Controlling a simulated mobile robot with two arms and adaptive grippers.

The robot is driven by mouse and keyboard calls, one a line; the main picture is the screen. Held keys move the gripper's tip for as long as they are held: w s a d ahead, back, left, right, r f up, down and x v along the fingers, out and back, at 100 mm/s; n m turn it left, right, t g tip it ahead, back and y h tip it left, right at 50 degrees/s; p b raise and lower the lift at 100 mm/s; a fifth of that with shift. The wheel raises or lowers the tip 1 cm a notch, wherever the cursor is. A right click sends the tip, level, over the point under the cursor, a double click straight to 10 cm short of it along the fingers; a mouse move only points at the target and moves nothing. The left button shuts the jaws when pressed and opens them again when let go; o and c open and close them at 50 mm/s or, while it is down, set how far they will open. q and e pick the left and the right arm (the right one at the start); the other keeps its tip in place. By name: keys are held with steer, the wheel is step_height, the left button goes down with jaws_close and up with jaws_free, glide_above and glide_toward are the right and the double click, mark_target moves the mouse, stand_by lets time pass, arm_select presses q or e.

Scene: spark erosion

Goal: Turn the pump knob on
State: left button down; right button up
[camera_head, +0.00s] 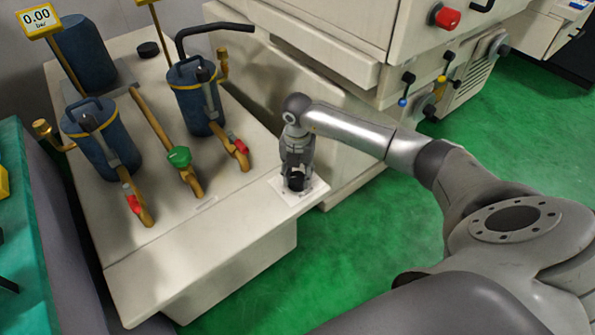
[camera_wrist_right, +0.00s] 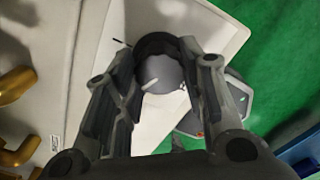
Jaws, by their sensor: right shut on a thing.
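The pump knob (camera_head: 296,181) is a dark round knob on a white square plate at the right front corner of the beige pump unit. In the right wrist view the knob (camera_wrist_right: 160,78) shows a grey face with a white pointer mark and a black rim. My right gripper (camera_head: 297,174) comes down on it from above. Its two fingers (camera_wrist_right: 160,75) are on either side of the knob and shut on it. The pointer mark slants in the wrist view. My left gripper is in neither view.
Blue filter canisters (camera_head: 190,95) with brass pipes and red valve handles stand on the unit. A green valve (camera_head: 179,157) sits between them. A yellow gauge (camera_head: 38,20) reads 0.00 bar. A beige machine (camera_head: 330,40) with a red knob stands behind. Green floor is free at right.

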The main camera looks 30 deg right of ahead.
mark_target(297, 176)
steer(key=m+p, duration=0.3)
steer(key=m, duration=0.3)
steer(key=shift+r, duration=0.2)
steer(key=m+p, duration=0.2)
steer(key=m, duration=0.3)
steer(key=shift+w+p, duration=0.1)
steer(key=shift+p, duration=0.25)
steer(key=shift+f+m+p, duration=0.1)
steer(key=shift+m+p, duration=0.35)
steer(key=shift+m, duration=0.45)
steer(key=o, duration=1)
step_height(297, 176, up, 12)
steer(key=shift+f, duration=0.1)
